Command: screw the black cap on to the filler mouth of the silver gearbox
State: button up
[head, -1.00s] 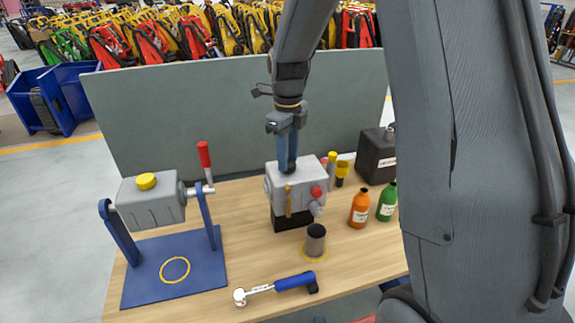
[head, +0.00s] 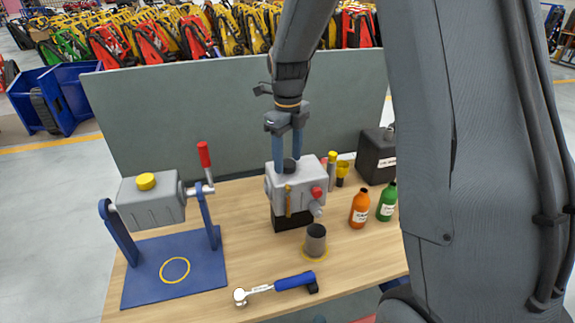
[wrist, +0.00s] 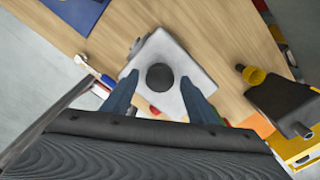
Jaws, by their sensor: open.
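The silver gearbox (head: 282,189) stands on a black block on the wooden bench, with a red knob on its side. The black cap (head: 289,165) sits upright on top of it, over where the filler mouth would be; the mouth itself is hidden, and I cannot tell how far the cap is screwed down. My gripper (head: 287,155) points down over the gearbox, its blue fingers spread on either side of the cap. In the wrist view the cap (wrist: 160,77) shows as a dark disc on the gearbox top (wrist: 162,48), clear of both fingers.
A grey housing with a yellow cap (head: 146,181) hangs in a blue stand at left. Orange (head: 359,209) and green (head: 387,202) bottles and a black can (head: 376,157) stand at right.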

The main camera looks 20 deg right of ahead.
jog(key=n, duration=0.3)
jog(key=shift+n, duration=0.4)
jog(key=n, duration=0.3)
jog(key=shift+n, duration=0.3)
jog(key=n, duration=2)
jog(key=shift+n, duration=0.4)
jog(key=shift+f, duration=0.1)
